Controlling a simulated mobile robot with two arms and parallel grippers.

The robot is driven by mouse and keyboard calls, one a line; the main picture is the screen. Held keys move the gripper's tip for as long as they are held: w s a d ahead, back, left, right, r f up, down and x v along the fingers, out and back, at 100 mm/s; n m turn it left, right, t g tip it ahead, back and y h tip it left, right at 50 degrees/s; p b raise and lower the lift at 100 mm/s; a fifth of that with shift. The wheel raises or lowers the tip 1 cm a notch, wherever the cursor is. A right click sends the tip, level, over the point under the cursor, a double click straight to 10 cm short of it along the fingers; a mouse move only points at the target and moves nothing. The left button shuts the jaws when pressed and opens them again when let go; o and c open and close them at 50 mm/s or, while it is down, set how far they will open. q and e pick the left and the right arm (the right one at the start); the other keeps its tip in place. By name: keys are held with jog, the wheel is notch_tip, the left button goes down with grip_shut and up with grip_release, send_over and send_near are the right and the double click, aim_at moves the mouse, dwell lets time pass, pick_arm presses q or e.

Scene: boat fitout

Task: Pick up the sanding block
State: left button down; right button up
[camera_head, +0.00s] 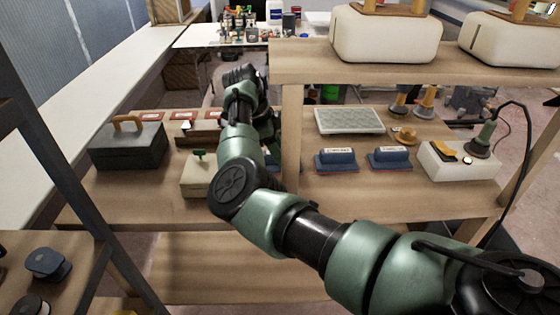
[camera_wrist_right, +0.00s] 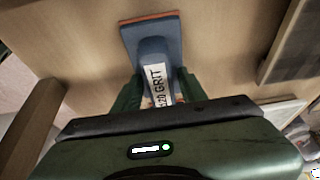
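A blue sanding block with an orange-red base and a white "120 GRIT" label (camera_wrist_right: 154,60) is in the right wrist view, close in front of my right gripper (camera_wrist_right: 160,82). The green fingers stand on either side of its raised middle; I cannot tell whether they press on it. In the head view my right arm reaches over the lower shelf and covers most of this block. Two similar blue blocks, a middle one (camera_head: 336,160) and a right one (camera_head: 390,158), sit on the shelf to the right of the post. My left gripper is not in view.
The wooden lower shelf (camera_head: 350,205) also holds a dark toolbox (camera_head: 127,147), a grey tray (camera_head: 349,121) and a white box (camera_head: 457,161) with a corded tool. A wooden post (camera_head: 291,130) and the upper shelf (camera_head: 300,62) stand close to my right arm.

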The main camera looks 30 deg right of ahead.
aim_at(265, 152)
grip_shut()
jog(key=shift+r, duration=0.3)
jog(key=a, duration=0.1)
jog(key=w+a+b, duration=0.1)
jog(key=w+a, duration=0.1)
jog(key=shift+w+a+r+b, duration=0.15)
jog(key=shift+a+r+b, duration=0.2)
jog(key=shift+b, duration=0.05)
notch_tip(265, 152, up, 14)
jog(key=p, duration=0.1)
jog(key=shift+d, duration=0.15)
